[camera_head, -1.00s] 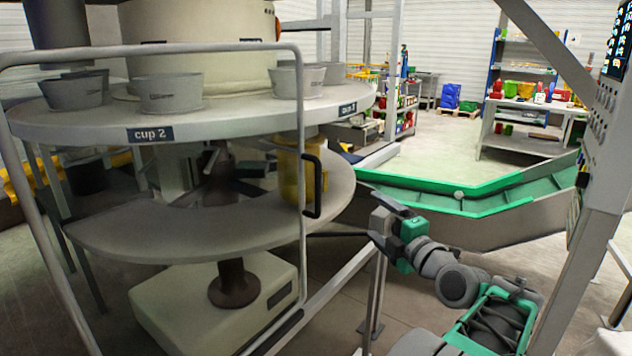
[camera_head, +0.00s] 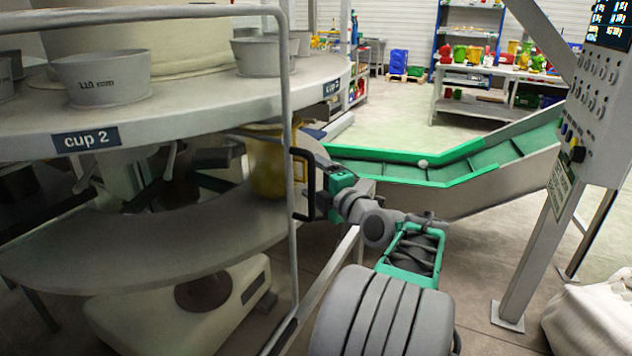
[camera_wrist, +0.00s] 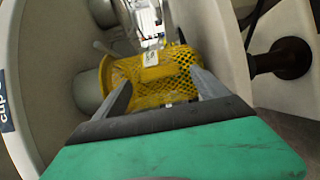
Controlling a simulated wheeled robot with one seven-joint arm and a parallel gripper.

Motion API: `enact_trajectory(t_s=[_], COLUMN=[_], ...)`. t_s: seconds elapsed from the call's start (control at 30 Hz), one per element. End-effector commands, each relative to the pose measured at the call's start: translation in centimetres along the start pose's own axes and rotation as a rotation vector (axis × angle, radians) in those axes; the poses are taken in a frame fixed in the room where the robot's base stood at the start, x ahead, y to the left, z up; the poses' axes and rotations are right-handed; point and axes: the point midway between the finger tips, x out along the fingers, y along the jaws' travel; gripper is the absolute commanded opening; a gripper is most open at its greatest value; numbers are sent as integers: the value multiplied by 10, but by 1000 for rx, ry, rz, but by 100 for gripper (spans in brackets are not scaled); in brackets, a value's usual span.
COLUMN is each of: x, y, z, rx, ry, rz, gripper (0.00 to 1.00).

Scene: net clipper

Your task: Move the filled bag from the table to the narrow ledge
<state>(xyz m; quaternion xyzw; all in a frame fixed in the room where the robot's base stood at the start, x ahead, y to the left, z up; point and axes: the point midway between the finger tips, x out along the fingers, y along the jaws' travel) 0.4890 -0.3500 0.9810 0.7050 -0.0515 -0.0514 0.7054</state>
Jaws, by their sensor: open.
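The filled bag (camera_head: 268,165) is a yellow mesh bag standing on the grey lower ring table (camera_head: 150,245), under the upper round table. In the wrist view my gripper (camera_wrist: 160,85) is open. Whether it touches the bag I cannot tell. I cannot tell which surface is the narrow ledge.
The upper round table (camera_head: 190,112) with several grey cups overhangs the bag. A green conveyor (camera_head: 440,172) runs behind; a control panel (camera_head: 600,100) and white sack (camera_head: 592,318) are at right.

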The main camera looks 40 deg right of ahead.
Motion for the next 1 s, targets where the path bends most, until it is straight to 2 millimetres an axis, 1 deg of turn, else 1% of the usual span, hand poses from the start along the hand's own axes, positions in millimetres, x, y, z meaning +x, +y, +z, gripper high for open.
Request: enact_trajectory(t_s=[0.03,0.1,0.2,0.47,1.0], x=[10,20,29,32,32], y=[1,0,0,0,0], z=[-2,-2,-2,-2,-3], rx=[1,2,1,1,1], ry=[4,4,3,3,4], rz=[-1,-2,0,-1,-1], gripper=[84,84,84,84,40])
